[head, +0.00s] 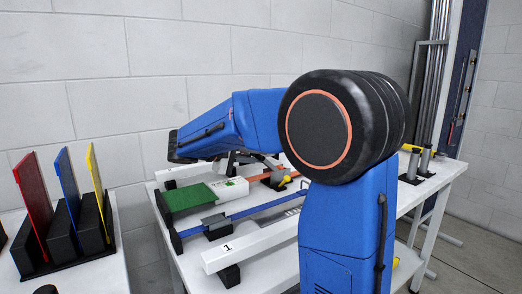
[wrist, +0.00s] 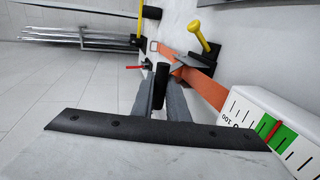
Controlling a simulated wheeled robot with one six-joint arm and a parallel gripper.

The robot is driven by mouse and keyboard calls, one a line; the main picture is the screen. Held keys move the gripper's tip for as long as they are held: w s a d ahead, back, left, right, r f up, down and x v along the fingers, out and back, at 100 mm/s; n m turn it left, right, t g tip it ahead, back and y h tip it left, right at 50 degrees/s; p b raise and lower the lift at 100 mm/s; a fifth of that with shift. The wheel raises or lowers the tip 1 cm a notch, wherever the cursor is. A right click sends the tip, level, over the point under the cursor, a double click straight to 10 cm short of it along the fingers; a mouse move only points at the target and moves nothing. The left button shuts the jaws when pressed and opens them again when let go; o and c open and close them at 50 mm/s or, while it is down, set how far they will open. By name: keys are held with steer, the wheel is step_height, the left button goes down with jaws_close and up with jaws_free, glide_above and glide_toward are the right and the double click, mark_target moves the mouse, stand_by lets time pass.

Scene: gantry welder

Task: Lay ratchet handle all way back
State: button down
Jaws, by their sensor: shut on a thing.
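In the wrist view the two grey fingers of my gripper (wrist: 160,98) are closed around a black bar, the ratchet handle (wrist: 160,78). The handle points away from the camera between the fingertips, near the orange strap (wrist: 201,84). Grey metal of the ratchet (wrist: 183,64) shows where the strap meets it. In the head view the ratchet area sits beyond my arm, with the orange strap (head: 300,171) running to the right. My gripper is partly hidden there behind my wrist and arm, and I cannot make out the handle's angle.
A white gauge box (wrist: 250,108) with a green band and red pointer stands close by the strap. A yellow-ended lever (wrist: 197,27) rises near the ratchet. In the head view a green plate (head: 187,197) and a white beam marked 1 (head: 255,244) lie on the table.

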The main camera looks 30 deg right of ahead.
steer(key=shift+a+f, duration=0.5)
steer(key=shift+f, duration=0.3)
steer(key=shift+w, duration=0.1)
steer(key=c, duration=1.7)
jaws_free()
steer(key=shift+a, duration=0.1)
steer(key=v, duration=1.2)
